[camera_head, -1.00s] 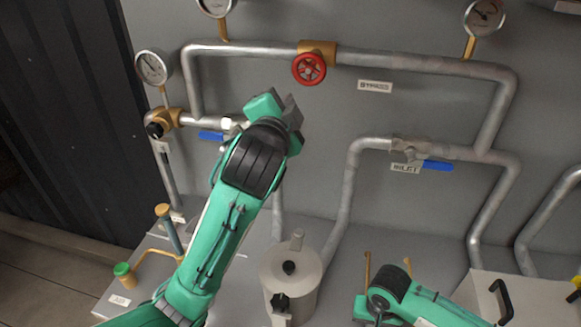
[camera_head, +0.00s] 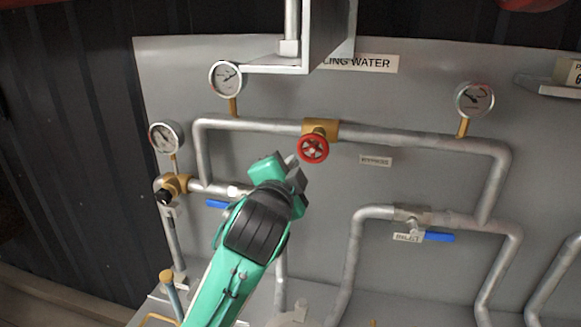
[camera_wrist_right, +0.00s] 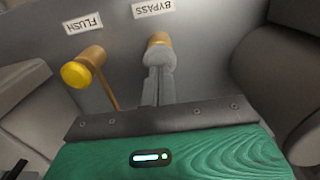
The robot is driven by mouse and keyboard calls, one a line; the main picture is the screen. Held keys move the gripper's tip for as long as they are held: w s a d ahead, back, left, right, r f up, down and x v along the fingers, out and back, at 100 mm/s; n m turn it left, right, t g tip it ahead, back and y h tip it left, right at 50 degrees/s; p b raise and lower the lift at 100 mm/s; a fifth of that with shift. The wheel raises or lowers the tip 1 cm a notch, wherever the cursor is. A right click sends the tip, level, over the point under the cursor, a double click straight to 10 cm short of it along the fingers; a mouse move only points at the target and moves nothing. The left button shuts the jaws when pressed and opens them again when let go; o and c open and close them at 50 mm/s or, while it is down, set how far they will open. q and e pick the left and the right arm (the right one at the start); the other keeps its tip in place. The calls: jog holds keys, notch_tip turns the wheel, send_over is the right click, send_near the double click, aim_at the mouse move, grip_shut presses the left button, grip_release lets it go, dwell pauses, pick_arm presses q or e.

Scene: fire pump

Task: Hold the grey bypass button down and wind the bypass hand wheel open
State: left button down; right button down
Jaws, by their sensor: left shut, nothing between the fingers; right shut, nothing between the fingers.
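My left gripper (camera_head: 296,172) is shut and empty, just below and left of the wheel in the picture. I cannot tell whether it touches the wheel. In the right wrist view my right gripper (camera_wrist_right: 158,75) is shut, its fingertips at the brass bypass button post (camera_wrist_right: 159,40) under another BYPASS label (camera_wrist_right: 156,8). My right gripper is outside the head view.
A yellow flush button (camera_wrist_right: 76,74) on a brass post stands left of my right fingers. Gauges (camera_head: 226,79) stand above the pipes. A blue-handled inlet valve (camera_head: 439,237) is at lower right. A grey bracket (camera_head: 330,35) juts out at the top.

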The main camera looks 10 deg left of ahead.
jog(key=shift+r+p, duration=1.95)
jog(key=shift+p, duration=0.15)
